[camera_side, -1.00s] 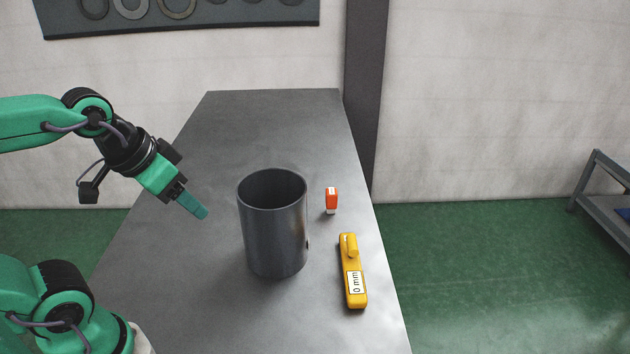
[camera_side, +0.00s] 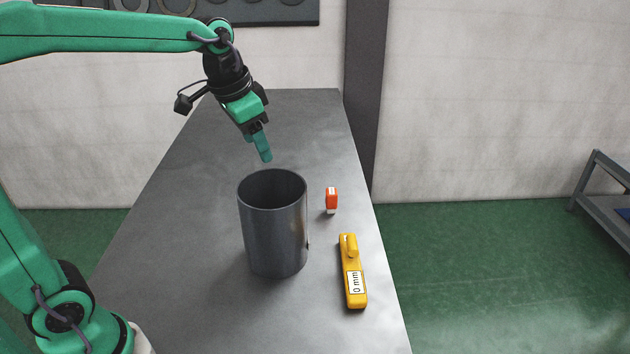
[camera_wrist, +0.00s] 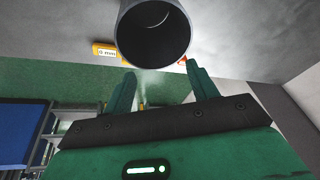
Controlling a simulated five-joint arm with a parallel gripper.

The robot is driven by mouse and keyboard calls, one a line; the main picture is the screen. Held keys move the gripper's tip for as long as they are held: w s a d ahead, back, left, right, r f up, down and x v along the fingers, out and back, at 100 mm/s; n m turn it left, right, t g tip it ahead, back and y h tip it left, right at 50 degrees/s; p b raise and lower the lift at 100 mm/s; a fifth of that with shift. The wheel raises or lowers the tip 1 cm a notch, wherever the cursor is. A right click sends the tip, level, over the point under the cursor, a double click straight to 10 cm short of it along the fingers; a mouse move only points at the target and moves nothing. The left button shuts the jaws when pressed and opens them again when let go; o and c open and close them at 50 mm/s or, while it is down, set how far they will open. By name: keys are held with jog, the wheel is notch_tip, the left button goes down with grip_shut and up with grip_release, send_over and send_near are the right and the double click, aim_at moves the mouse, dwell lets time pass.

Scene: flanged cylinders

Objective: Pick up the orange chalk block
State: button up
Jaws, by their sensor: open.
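The orange chalk block (camera_side: 331,197) stands on the grey table, to the right of the grey cylinder, with a white lower end and a pale patch on its face. In the wrist view only a small orange piece (camera_wrist: 183,60) shows beside the cylinder's rim, close to the right finger's tip. My gripper (camera_side: 264,160) is in the air just above and behind the cylinder's rim, left of the block and apart from it. In the wrist view my gripper (camera_wrist: 158,68) has its two green fingers apart with nothing between them.
The open-topped grey cylinder (camera_side: 272,235) stands upright between my gripper and the near table. A yellow tool labelled "0 mm" (camera_side: 353,272) lies near the table's right edge; it also shows in the wrist view (camera_wrist: 104,51). The far table (camera_side: 290,115) is clear.

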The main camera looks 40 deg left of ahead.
jog(key=w+f+m+g, duration=0.1)
jog(key=w+f+m, duration=0.15)
jog(key=w, duration=0.65)
jog(key=m+g, duration=0.3)
send_over(331, 202)
jog(key=w+a, duration=0.1)
notch_tip(331, 202, down, 18)
jog(key=shift+w+r, duration=0.1)
jog(key=shift+r, duration=0.1)
jog(key=shift+w+f, duration=0.15)
jog(key=shift+f, duration=4.2)
jog(key=c, duration=1.1)
